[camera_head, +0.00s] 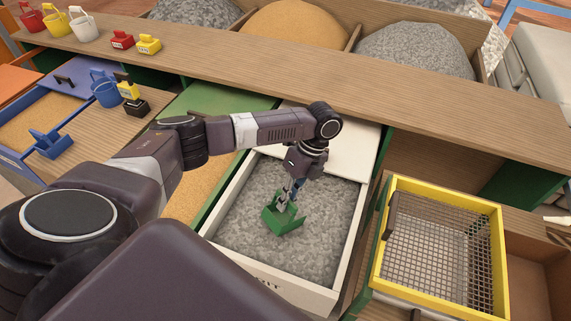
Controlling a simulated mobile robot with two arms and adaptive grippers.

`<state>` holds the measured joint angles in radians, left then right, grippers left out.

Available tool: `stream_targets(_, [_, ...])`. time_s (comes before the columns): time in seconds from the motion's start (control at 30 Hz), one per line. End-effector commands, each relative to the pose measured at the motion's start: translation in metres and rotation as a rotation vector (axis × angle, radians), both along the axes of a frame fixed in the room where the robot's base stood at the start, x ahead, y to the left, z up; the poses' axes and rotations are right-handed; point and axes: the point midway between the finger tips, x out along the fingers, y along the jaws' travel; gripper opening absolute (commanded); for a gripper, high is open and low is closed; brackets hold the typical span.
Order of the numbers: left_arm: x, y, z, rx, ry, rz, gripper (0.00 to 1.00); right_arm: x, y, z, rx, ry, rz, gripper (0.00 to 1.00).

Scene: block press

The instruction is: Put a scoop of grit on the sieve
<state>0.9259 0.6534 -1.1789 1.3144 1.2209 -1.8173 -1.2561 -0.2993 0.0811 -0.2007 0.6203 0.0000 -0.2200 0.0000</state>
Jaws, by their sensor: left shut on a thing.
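My left gripper (290,192) points down into the white-walled drawer (228,206) of grey grit (330,215). It is shut on a green scoop (284,219), which sits at the grit's surface near the middle of the drawer. I cannot tell whether the scoop holds grit. The sieve (440,245) has a yellow frame and a wire mesh, and stands to the right of the drawer. The mesh that shows looks bare. My right gripper is not in view.
A long wooden shelf (300,72) runs behind the drawer, with heaps of grit and sand (295,25) beyond it. A blue scoop (50,143), a blue bucket (105,92) and small stamps stand at left. An orange-brown sand bin lies left of the drawer.

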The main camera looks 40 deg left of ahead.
Motion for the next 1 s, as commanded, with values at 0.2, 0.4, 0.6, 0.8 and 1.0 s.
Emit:
stream_targets(0.2, [0.003,-0.001,-0.030,0.000,-0.001,0.000,0.00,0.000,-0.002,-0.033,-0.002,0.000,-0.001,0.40])
stream_targets(0.4, [0.012,-0.003,-0.046,-0.010,-0.034,0.001,0.00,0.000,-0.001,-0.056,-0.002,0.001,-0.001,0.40])
stream_targets(0.6, [0.030,-0.008,-0.055,-0.032,-0.111,0.000,0.00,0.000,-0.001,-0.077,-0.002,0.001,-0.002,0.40])
stream_targets(0.8, [0.045,-0.012,-0.063,-0.050,-0.174,0.000,0.00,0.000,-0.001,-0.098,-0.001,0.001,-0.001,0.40])
stream_targets(1.0, [0.032,-0.009,-0.054,-0.080,-0.272,0.001,0.00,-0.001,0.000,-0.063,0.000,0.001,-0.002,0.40])
